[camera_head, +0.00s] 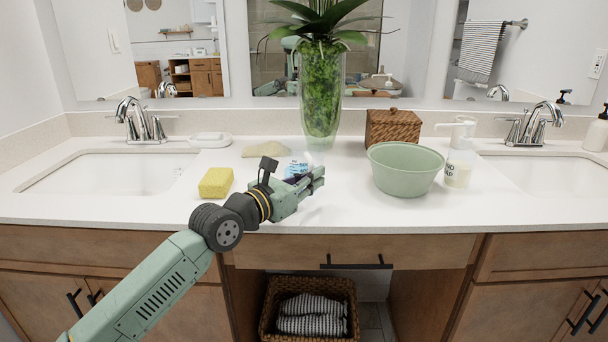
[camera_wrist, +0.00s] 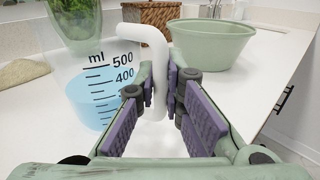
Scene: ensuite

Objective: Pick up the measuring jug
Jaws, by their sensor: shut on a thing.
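The measuring jug (camera_wrist: 92,95) is clear, with black ml markings, blue in its lower part and a white handle. It stands upright at the left of the wrist view. My gripper (camera_wrist: 163,88) is shut on the handle, with a purple-padded finger on each side of it. In the head view the jug (camera_head: 297,168) shows behind my gripper (camera_head: 318,177), which hides part of it. I cannot tell whether its base touches the counter.
On the white counter (camera_head: 290,215), a glass vase with a plant (camera_head: 321,95) stands behind the jug. A green bowl (camera_head: 405,170), wicker box (camera_head: 393,128) and soap dispenser (camera_head: 459,160) stand right. A yellow sponge (camera_head: 216,183) lies left. The front counter strip is clear.

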